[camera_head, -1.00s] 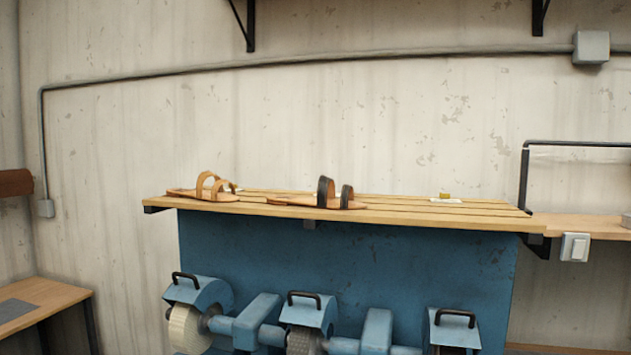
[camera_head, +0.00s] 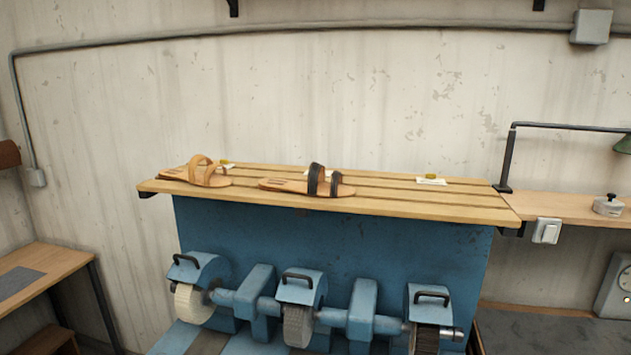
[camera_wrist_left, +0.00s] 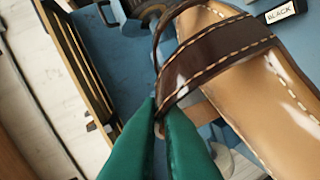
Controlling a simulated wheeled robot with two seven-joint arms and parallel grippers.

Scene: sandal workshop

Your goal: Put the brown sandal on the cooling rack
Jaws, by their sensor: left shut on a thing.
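The brown sandal (camera_wrist_left: 214,60) fills the right of the left wrist view, with a dark brown stitched strap and a tan sole. My left gripper (camera_wrist_left: 160,112) has green fingers shut on the edge of that strap. The cooling rack (camera_head: 470,205) is a slatted wooden shelf above the blue machine in the head view. A tan-strapped sandal (camera_head: 200,175) lies at its left and a black-strapped sandal (camera_head: 308,185) near its middle. Wooden slats show at the left of the wrist view (camera_wrist_left: 82,62). Neither gripper shows in the head view.
A white card with a yellow piece (camera_head: 431,180) lies on the clear right part of the rack. The blue machine (camera_head: 340,310) with several wheels stands below. A lamp arm (camera_head: 507,160) rises at the rack's right end. A small BLACK label (camera_wrist_left: 279,14) shows beside the held sandal.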

